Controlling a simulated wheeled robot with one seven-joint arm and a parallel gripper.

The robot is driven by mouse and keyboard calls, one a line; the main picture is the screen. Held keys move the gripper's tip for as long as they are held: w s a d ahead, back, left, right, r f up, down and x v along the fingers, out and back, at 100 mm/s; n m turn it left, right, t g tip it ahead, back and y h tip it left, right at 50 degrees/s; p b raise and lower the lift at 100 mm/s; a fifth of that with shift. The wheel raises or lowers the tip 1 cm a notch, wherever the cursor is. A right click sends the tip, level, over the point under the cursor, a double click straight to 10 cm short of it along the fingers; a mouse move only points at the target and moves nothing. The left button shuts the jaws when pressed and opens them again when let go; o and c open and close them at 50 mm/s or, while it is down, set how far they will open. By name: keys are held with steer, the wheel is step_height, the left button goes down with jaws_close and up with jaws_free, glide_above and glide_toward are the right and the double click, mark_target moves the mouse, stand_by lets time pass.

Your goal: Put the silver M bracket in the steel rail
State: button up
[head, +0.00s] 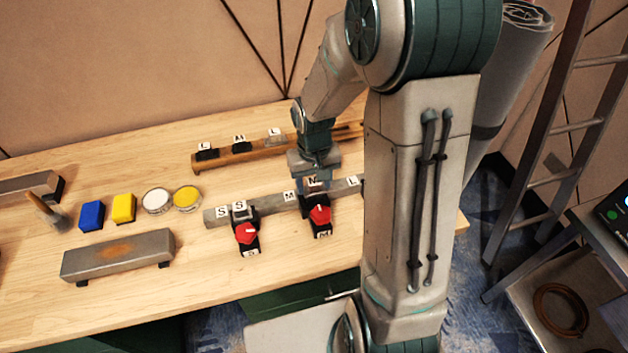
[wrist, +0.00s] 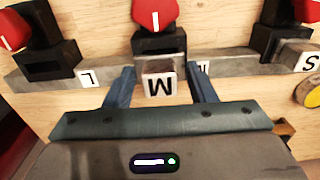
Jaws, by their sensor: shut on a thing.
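The silver M bracket (wrist: 158,84), with a white M label, is between the fingers of my gripper (wrist: 160,78), which is shut on it. The steel rail (wrist: 110,62) runs across the wrist view behind it. In the head view my gripper (head: 314,181) is over the middle of the steel rail (head: 265,205), by its M label (head: 289,196). The bracket is in line with the middle red-knobbed clamp (head: 320,215); I cannot tell whether it is seated or just above the rail. The fingers partly hide the rail's M label in the wrist view.
A silver S bracket (head: 239,208) sits at the rail's left end by another red-knobbed clamp (head: 246,234). A wooden rail (head: 220,160) behind carries several labelled brackets. Blue (head: 91,215) and yellow (head: 124,208) blocks, tins (head: 157,201) and a steel bar (head: 118,256) stand left.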

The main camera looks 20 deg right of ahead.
steer(key=shift+f, duration=0.15)
steer(key=shift+f+b, duration=0.5)
steer(key=shift+f, duration=0.2)
steer(key=shift+f+b, duration=0.5)
steer(key=shift+b, duration=0.15)
steer(key=shift+f, duration=0.1)
steer(key=o, duration=1.7)
